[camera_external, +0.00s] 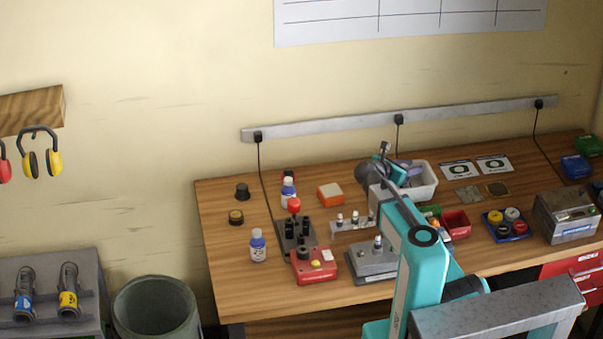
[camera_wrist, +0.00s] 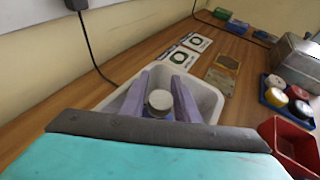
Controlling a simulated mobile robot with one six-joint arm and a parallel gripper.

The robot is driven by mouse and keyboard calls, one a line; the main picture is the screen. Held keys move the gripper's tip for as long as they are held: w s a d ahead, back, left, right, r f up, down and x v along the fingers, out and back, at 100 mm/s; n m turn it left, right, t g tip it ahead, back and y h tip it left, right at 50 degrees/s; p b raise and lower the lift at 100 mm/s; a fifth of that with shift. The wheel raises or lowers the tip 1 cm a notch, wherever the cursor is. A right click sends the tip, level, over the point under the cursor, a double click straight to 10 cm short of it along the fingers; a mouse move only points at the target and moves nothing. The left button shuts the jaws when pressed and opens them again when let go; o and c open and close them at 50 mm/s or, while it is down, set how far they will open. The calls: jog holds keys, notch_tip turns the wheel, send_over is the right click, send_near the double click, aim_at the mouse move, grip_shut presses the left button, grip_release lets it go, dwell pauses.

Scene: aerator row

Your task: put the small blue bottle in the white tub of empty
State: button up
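The white tub (camera_external: 428,188) stands toward the back of the bench, and its rim shows in the wrist view (camera_wrist: 212,92). My gripper (camera_external: 405,170) is over the tub, with its two purple fingers (camera_wrist: 161,88) pointing into it. A round, white-topped thing (camera_wrist: 159,100) sits closely between the fingers, which look shut on it. Its body is mostly hidden, so I cannot tell surely whether it is the small blue bottle. Two blue-and-white bottles stand on the bench at left, one near the front (camera_external: 258,247) and one farther back (camera_external: 288,193).
A red bin (camera_wrist: 285,145) is right of the tub, and a blue tray of round caps (camera_external: 508,227) is beyond it. A grey metal box (camera_external: 567,215) stands at far right. A red control box (camera_external: 315,266) and metal fixtures (camera_external: 373,262) occupy the front left.

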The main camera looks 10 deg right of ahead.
jog(key=shift+r, duration=0.15)
jog(key=b+v, duration=0.1)
jog(key=v, duration=1.1)
jog(key=shift+b, duration=0.3)
jog(key=p+x, duration=0.1)
jog(key=x, duration=0.9)
jog(key=shift+w+d, duration=0.15)
jog(key=shift+d, duration=0.1)
jog(key=shift+w+d+f, duration=0.1)
jog(key=shift+d+f, duration=0.05)
jog(key=shift+f, duration=0.1)
dwell(0.4)
